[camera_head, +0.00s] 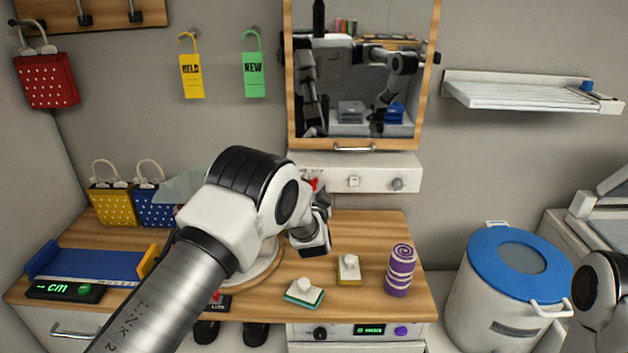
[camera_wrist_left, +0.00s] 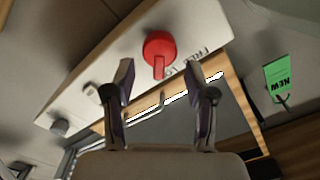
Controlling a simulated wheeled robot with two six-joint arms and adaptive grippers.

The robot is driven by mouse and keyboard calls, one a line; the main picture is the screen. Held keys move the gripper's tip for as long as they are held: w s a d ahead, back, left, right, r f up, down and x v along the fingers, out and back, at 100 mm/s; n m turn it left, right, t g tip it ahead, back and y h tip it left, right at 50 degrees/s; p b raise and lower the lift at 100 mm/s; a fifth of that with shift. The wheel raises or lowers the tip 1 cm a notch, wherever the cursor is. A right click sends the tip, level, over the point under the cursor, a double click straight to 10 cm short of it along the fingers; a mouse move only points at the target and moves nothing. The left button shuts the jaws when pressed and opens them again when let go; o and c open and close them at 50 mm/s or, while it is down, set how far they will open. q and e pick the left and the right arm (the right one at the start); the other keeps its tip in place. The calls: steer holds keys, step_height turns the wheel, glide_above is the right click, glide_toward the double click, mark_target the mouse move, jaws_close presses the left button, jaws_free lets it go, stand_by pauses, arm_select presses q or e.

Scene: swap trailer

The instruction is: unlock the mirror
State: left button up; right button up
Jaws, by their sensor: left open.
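The mirror (camera_head: 360,85) hangs on the wall in a wooden frame with a metal handle at its bottom edge. Just below it is a white panel (camera_head: 375,176) with a small switch and a grey knob. A red knob (camera_head: 313,184) at the panel's left is partly hidden behind my left gripper (camera_head: 318,203). In the left wrist view the red knob (camera_wrist_left: 159,46) shows whole, its narrow handle pointing between the fingertips, with printed letters beside it. My left gripper is open, one finger on either side of that handle; I cannot tell whether they touch. My right gripper is out of view.
The wooden counter (camera_head: 370,235) below holds two knobbed blocks, a purple roll (camera_head: 400,270) and, at left, a blue tray. A green NEW tag (camera_head: 254,68) and a yellow HELD tag (camera_head: 191,75) hang left of the mirror. A blue-lidded bin (camera_head: 475,315) stands at right.

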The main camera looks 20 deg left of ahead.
arm_select(q)
steer(key=shift+w+a+f, duration=0.15)
steer(key=shift+w, duration=0.3)
steer(key=shift+w+a+f, duration=0.15)
steer(key=shift+w, duration=0.25)
steer(key=shift+s+d+r, duration=0.15)
steer(key=shift+s+r, duration=0.05)
steer(key=shift+s, duration=0.15)
jaws_close()
